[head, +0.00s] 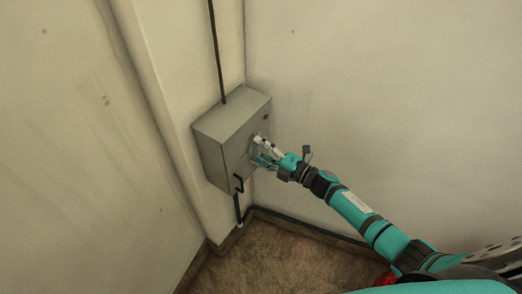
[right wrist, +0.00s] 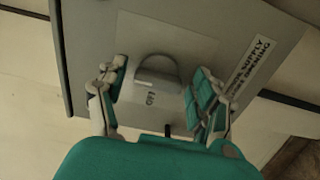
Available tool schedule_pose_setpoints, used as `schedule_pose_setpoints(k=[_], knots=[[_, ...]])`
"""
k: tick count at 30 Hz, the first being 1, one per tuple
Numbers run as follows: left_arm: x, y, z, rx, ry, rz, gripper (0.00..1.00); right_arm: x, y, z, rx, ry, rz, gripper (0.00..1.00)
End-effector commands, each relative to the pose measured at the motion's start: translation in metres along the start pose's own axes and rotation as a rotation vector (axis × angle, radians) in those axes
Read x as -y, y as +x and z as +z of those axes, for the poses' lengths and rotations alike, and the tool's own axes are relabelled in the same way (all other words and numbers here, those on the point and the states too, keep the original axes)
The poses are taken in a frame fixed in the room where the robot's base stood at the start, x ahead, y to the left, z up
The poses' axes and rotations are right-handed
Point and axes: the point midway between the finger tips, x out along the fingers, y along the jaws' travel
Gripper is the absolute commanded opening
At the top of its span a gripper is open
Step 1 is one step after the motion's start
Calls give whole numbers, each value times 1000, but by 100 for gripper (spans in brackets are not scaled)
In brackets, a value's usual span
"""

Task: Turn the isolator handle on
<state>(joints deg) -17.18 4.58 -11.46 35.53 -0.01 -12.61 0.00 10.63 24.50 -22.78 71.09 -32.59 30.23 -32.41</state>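The isolator is a grey metal box (head: 222,150) on the wall near the room corner. Its front face fills much of the right wrist view (right wrist: 80,50). The isolator handle (right wrist: 158,68), a grey rounded grip, stands out from a lighter panel on that face, with small dark lettering beside it. My right gripper (head: 262,151) is at the front of the box. In the right wrist view its fingers (right wrist: 160,88) are apart, one on each side of the handle, with visible gaps and no clear contact. In the head view the gripper hides the handle. My left gripper is not in view.
A white warning label (right wrist: 248,68) is on the box face. A dark conduit (head: 216,50) runs up from the box top. Bare walls meet beside it; brown floor (head: 270,262) below is clear.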

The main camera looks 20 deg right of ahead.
Motion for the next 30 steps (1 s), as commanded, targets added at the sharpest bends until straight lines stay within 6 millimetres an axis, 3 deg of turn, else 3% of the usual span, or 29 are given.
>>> schedule_pose_setpoints(k=[11, 14, 24, 30], knots=[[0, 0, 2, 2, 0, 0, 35, 1, -6, 0, 0, -2, -1, 73], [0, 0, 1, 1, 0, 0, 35, 1, -19, 0, 0, -2, -2, 73], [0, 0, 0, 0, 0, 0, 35, 1, -89, 0, 0, -1, -3, 73], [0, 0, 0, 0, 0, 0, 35, 1, -114, 0, 0, 0, -1, 73]])
